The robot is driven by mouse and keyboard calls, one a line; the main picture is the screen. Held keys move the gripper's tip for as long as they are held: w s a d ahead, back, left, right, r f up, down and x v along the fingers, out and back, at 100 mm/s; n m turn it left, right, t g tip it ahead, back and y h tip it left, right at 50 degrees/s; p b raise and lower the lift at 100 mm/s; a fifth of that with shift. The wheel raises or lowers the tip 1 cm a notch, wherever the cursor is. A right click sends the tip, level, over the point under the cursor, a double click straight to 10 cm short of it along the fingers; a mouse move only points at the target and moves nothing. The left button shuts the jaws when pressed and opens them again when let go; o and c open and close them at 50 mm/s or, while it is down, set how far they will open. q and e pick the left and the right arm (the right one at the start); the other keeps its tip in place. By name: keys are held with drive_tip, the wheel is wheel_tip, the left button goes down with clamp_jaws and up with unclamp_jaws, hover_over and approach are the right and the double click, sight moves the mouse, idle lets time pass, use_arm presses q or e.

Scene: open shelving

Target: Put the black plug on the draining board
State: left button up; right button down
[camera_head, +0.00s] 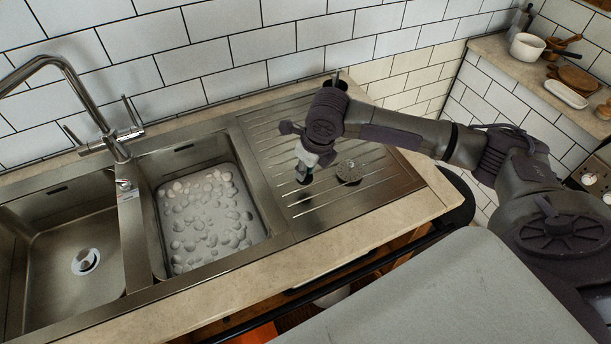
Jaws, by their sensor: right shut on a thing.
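My right gripper (306,167) reaches in from the right and points down over the ridged steel draining board (270,140). It is shut on a small dark thing at its fingertips, which looks like the black plug (304,178). The plug is partly hidden by the fingers. I cannot tell whether it touches the board or hangs just above it. My left gripper is out of view.
A shelf (490,45) with kitchenware is at upper right.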

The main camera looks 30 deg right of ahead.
sight(307, 177)
drive_tip(key=shift+f, duration=0.25)
wheel_tip(307, 177, down, 3)
drive_tip(key=shift+f+p, duration=0.15)
drive_tip(key=shift+p, duration=0.35)
drive_tip(key=shift+f, duration=0.1)
drive_tip(key=shift+f, duration=0.1)
drive_tip(key=c, duration=1.1)
unclamp_jaws()
drive_tip(key=shift+o, duration=0.2)
drive_tip(key=b+v, duration=0.1)
drive_tip(key=v, duration=1.1)
